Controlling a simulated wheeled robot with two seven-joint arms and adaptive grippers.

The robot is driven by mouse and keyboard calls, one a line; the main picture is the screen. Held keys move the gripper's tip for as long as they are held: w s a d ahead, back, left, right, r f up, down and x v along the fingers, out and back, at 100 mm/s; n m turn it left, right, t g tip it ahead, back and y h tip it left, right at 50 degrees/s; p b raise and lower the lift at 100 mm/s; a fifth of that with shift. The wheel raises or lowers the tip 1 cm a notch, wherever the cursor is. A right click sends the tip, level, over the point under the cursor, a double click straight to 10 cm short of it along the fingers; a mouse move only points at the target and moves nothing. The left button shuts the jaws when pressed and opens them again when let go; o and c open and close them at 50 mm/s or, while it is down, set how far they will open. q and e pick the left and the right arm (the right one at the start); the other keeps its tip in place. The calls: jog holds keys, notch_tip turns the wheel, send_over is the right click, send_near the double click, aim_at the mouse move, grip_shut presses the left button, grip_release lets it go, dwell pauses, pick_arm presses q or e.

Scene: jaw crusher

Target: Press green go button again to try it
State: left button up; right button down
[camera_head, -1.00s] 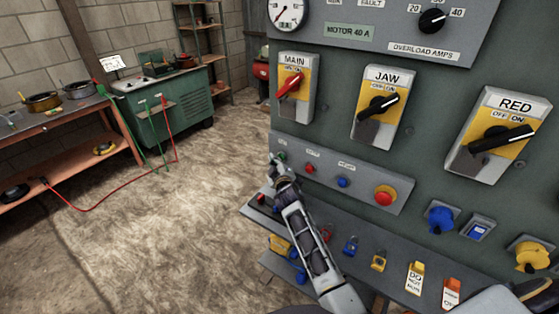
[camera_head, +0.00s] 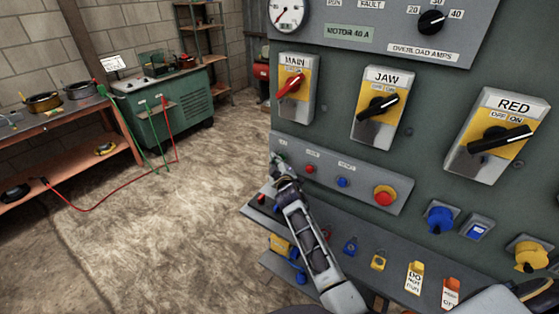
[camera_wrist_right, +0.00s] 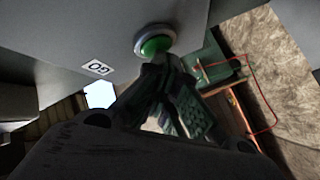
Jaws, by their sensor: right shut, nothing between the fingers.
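The green go button (camera_wrist_right: 155,40) is a round green cap in a pale ring on the grey panel, with a "GO" label (camera_wrist_right: 96,68) beside it in the right wrist view. In the head view the button (camera_head: 282,157) is small and partly covered by my right gripper (camera_head: 276,164). The right gripper is shut and empty. Its fingertips (camera_wrist_right: 163,64) are right at the button's lower edge in the wrist view; I cannot tell whether they touch it or press it. My left gripper is not in view.
Beside it on the button strip are a small red button (camera_head: 310,168), a blue button (camera_head: 343,182) and a large red button (camera_head: 385,195). Above are the MAIN (camera_head: 291,88), JAW (camera_head: 380,108) and RED (camera_head: 499,138) switches. A ledge with padlocks and tags lies below.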

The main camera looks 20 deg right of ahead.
jog(key=shift+w+d+r, duration=0.1)
jog(key=shift+d+r, duration=0.1)
jog(key=shift+d, duration=0.1)
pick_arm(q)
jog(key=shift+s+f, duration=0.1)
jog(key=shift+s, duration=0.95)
